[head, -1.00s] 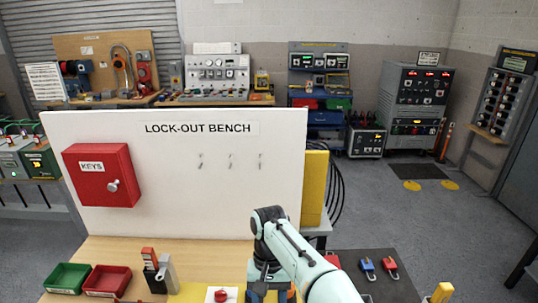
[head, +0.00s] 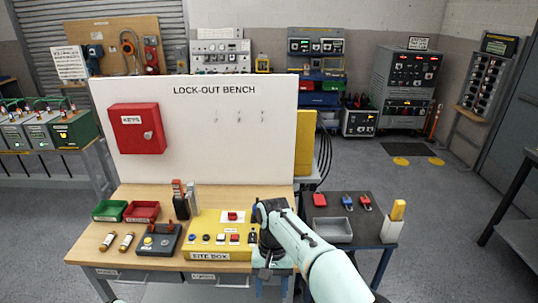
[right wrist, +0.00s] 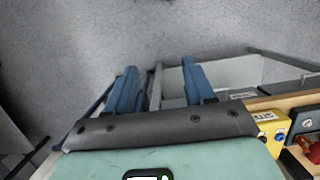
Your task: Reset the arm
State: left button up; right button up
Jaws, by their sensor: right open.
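My right arm comes in from the lower right in the head view. Its gripper (head: 268,278) hangs at the front right of the bench, beside the yellow box (head: 205,255) marked as a box on its front. In the right wrist view the two blue fingers (right wrist: 160,90) are apart with nothing between them. Grey floor shows beyond them, with the bench's drawer front at the right. My left gripper is not in view; only a small pale piece shows at the bottom edge of the head view.
A dark side table (head: 318,215) at right carries padlocks and a grey tray (head: 333,231). Floor is open at right.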

jog(key=d+f+m+y, duration=0.1)
jog(key=d+f, duration=0.3)
jog(key=f, duration=0.7)
jog(key=d+f, duration=0.3)
jog(key=f, duration=0.9)
jog(key=s+d+f+m+y, duration=0.15)
jog(key=s+d+f, duration=0.25)
jog(key=s+f, duration=0.8)
jog(key=s+f+m+t+y, duration=0.1)
jog(key=s+f+t, duration=0.1)
jog(key=s, duration=0.9)
jog(key=shift+d+f, duration=0.2)
jog(key=shift+d, duration=0.15)
jog(key=shift+m, duration=0.25)
